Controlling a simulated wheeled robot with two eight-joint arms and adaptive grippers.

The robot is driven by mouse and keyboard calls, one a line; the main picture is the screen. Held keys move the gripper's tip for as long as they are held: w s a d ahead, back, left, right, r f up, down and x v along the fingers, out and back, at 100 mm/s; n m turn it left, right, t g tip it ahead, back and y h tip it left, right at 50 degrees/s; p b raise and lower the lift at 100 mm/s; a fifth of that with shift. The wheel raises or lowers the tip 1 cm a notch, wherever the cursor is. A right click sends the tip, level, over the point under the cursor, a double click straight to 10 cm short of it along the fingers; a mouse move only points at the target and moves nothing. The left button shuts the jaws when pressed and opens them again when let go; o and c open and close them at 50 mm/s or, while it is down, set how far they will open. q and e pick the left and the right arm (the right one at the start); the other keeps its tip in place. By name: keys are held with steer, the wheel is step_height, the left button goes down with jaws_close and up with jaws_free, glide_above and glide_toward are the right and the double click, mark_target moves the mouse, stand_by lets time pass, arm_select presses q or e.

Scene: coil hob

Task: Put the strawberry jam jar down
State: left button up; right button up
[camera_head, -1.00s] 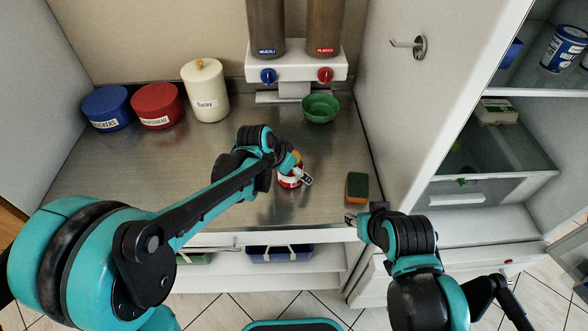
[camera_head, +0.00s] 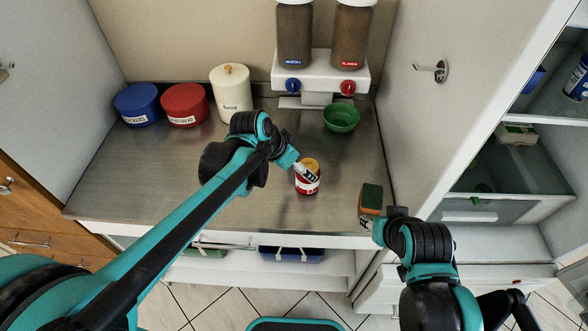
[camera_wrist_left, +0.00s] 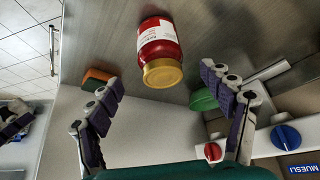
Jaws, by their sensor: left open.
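The strawberry jam jar (camera_head: 308,181) is red with a white label and a gold lid. It stands upright on the metal counter (camera_head: 240,205), towards its front right. In the left wrist view the jar (camera_wrist_left: 160,48) lies ahead of the fingers, with clear space between it and them. My left gripper (camera_head: 301,168) is just beside the jar in the head view. Its two fingers (camera_wrist_left: 168,98) are spread wide with nothing between them. My right gripper (camera_head: 372,224) is at the counter's front right edge; its fingers are too small to read.
A sponge (camera_head: 371,197) lies right of the jar, close to my right gripper. A green bowl (camera_head: 341,118) sits behind, below the dispenser (camera_head: 320,72). Blue (camera_head: 138,104), red (camera_head: 184,104) and cream (camera_head: 231,92) canisters stand at the back left. The counter's left middle is clear.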

arm_select(q)
steer(key=s+a+n+t+y, duration=0.3)
steer(key=s+a+n, duration=0.6)
steer(key=s+a, duration=0.6)
steer(key=shift+s+a+y, duration=0.4)
steer(key=shift+a+y, duration=0.2)
steer(key=shift+a, duration=0.05)
steer(key=shift+d, duration=0.1)
